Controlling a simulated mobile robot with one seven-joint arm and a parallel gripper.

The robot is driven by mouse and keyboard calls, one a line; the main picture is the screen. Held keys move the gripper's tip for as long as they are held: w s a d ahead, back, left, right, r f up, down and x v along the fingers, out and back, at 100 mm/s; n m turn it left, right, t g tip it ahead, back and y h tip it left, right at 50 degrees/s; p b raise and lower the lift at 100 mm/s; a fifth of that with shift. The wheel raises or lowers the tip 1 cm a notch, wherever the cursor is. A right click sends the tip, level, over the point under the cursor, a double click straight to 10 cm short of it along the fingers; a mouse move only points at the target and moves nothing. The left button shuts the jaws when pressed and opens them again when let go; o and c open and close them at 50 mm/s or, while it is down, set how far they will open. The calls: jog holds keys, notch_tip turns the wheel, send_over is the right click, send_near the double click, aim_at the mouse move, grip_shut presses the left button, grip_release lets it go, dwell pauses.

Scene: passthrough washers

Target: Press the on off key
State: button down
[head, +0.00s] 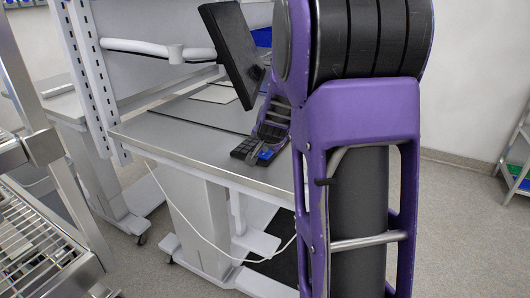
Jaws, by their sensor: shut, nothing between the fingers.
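The on off key cannot be made out at this size. My purple and black arm fills the middle right of the head view and covers what lies behind it.
The worktop (180,147) stands on a light grey column base. A black monitor (229,52) on a white arm hangs over it. A metal rack (40,240) is at the left. A shelf with a green tray (524,185) is at the far right. Floor at the right is clear.

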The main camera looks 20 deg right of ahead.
aim_at(264, 155)
jog(key=shift+f, duration=0.15)
dwell(0.4)
jog(key=shift+r+p, duration=0.75)
jog(key=shift+r, duration=0.15)
notch_tip(264, 155, up, 5)
jog(key=p, duration=0.4)
jog(key=shift+p, duration=0.3)
